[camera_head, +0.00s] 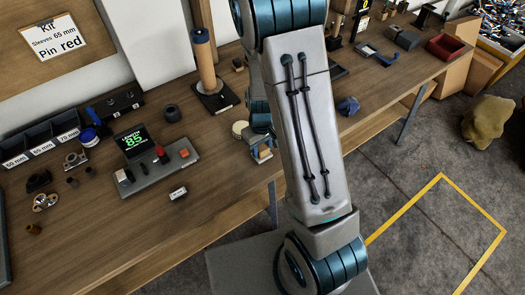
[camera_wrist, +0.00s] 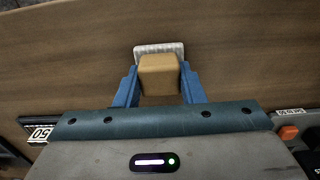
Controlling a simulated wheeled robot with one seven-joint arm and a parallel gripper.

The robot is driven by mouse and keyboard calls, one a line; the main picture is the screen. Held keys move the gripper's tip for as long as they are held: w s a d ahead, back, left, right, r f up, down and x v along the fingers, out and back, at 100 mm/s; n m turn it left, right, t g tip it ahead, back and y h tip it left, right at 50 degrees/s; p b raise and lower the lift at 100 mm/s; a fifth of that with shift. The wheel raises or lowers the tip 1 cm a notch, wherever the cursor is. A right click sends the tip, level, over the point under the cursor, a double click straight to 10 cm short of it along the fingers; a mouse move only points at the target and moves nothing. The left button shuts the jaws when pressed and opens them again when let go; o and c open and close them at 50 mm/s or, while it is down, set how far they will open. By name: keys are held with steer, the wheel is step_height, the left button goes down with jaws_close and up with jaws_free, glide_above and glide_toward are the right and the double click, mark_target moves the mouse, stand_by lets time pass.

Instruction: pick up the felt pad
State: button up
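The felt pad (camera_wrist: 160,74) shows in the wrist view as what I take to be a tan block with a pale, ribbed piece along its far edge. My gripper (camera_wrist: 160,84) has its two blue fingers along the block's left and right sides, with no clear gap, so it looks shut on the block. In the head view my gripper (camera_head: 263,154) is low by the front edge of the workbench (camera_head: 225,179), below a round cream item. There the pad is a small tan patch, partly hidden by my fingers and arm. I cannot tell whether it touches the bench.
A grey device with a lit display (camera_head: 134,141) and buttons stands left of my gripper. A tall tan roll (camera_head: 204,62) on a dark base stands behind. Dark bins (camera_head: 40,143) are at the far left.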

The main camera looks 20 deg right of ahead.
mark_target(264, 148)
steer(key=shift+r, duration=0.1)
steer(key=shift+r, duration=0.45)
steer(key=r, duration=0.3)
steer(key=shift+s+d+r+b, duration=0.2)
steer(key=shift+s+b, duration=0.05)
steer(key=shift+b, duration=0.05)
steer(key=s+d+r, duration=0.5)
steer(key=s+r, duration=0.1)
steer(key=s, duration=0.3)
steer(key=shift+s+d+r+b, duration=0.2)
steer(key=shift+d+r+b, duration=0.05)
steer(key=shift+d+b, duration=0.2)
steer(key=shift+o, duration=0.6)
